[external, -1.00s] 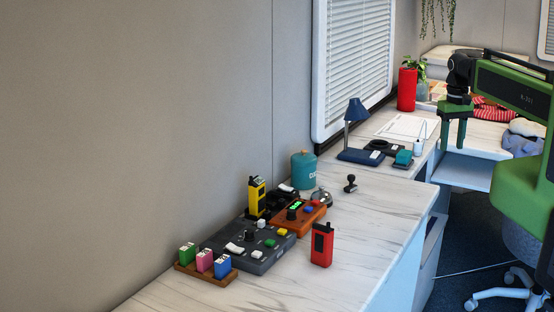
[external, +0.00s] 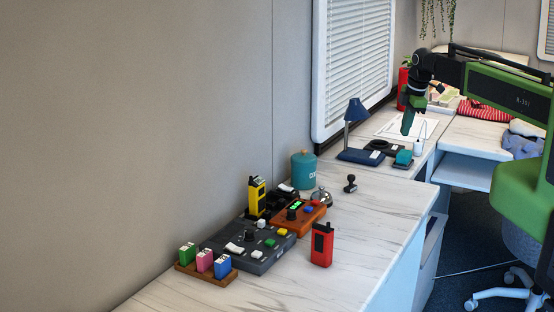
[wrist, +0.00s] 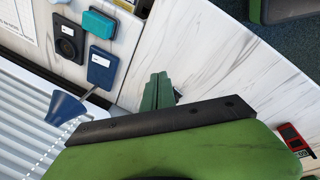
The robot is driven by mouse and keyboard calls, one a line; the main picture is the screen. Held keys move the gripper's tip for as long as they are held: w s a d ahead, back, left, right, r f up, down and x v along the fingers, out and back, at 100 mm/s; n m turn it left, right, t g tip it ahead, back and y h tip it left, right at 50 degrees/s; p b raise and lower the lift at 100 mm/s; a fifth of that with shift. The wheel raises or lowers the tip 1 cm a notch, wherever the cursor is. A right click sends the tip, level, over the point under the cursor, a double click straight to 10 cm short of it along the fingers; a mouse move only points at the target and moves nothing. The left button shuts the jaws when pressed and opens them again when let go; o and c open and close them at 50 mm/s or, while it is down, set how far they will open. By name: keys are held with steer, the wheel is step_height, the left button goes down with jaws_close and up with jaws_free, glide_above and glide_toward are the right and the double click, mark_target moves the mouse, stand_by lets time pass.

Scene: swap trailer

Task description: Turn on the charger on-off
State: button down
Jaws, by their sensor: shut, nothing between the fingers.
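My gripper (external: 408,124) hangs from the green arm over the back of the desk, high above it and apart from the desk things. Its green fingers are together and empty, also in the wrist view (wrist: 157,90). I cannot tell for sure which device is the charger. A dark grey panel (external: 262,262) with white, green and yellow buttons lies on the near counter. An orange box (external: 312,216) with a green display and a black knob stands behind it. A black device (external: 378,146) with a round part sits by the lamp, also in the wrist view (wrist: 67,42). Switch positions are too small to read.
A red radio (external: 322,245), a yellow radio (external: 256,196) and a teal canister (external: 303,170) stand on the near counter. Its front right is clear.

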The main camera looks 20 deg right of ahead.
steer(key=w+a+n, duration=0.4)
steer(key=w+a, duration=0.1)
steer(key=a, duration=0.4)
steer(key=n+y+b, duration=0.2)
steer(key=n, duration=0.4)
glide_above(281, 185)
steer(key=s+d, duration=0.4)
steer(key=shift+f, duration=0.65)
steer(key=b+x, duration=1.2)
steer(key=x, duration=0.1)
steer(key=shift+w+f+b, duration=0.15)
steer(key=shift+f+b, duration=0.2)
steer(key=shift+f, duration=0.15)
